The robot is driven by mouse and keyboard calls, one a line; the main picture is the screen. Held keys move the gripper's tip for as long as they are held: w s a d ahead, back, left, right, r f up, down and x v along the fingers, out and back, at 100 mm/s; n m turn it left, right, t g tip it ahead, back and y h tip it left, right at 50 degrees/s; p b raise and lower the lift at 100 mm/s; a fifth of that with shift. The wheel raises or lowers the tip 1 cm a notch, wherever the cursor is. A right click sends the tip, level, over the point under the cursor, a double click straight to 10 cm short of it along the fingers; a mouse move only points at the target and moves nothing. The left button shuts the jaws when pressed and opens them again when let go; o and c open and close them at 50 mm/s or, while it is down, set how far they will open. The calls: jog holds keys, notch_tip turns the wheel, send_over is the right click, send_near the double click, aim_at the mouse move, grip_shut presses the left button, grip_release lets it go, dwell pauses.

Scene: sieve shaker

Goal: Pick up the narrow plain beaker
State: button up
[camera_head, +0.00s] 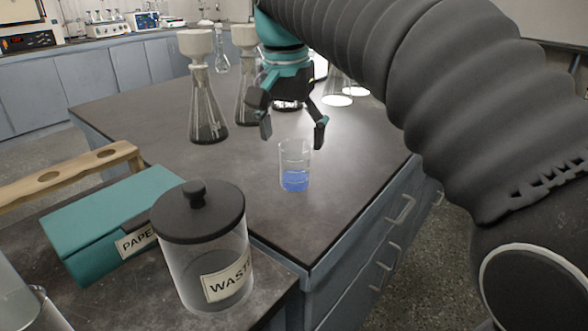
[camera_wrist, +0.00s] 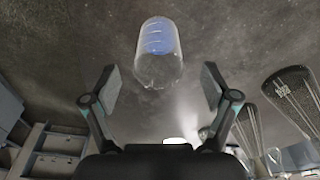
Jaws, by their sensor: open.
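The narrow plain beaker (camera_head: 294,168) is clear glass with blue liquid in its lower part. It stands upright on the dark bench top near its front edge. In the wrist view the beaker (camera_wrist: 158,55) shows beyond the fingertips, roughly centred between them and a little left. My gripper (camera_head: 293,132) is open and empty, its fingers apart just above and behind the beaker in the head view. In the wrist view my gripper (camera_wrist: 162,85) has both fingers spread, and neither touches the beaker.
Flasks with pale tops, such as this one (camera_head: 206,110), stand left of my gripper. More glassware (camera_head: 338,88) stands behind. A waste jar (camera_head: 205,260), a teal paper box (camera_head: 110,225) and a wooden rack (camera_head: 75,172) sit at front left. Bench top around the beaker is clear.

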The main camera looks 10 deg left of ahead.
aim_at(296, 166)
jog(key=shift+w+d+f+b, duration=0.15)
jog(key=shift+w+f, duration=0.1)
jog(key=shift+f, duration=1)
jog(key=shift+w+d+f+b, duration=0.1)
jog(key=shift+w+f+b, duration=0.15)
jog(key=shift+f, duration=1)
jog(key=shift+w+d+f+b, duration=0.1)
jog(key=shift+w+f, duration=0.2)
jog(key=shift+f, duration=0.95)
jog(key=shift+c, duration=0.3)
jog(key=c, duration=1.2)
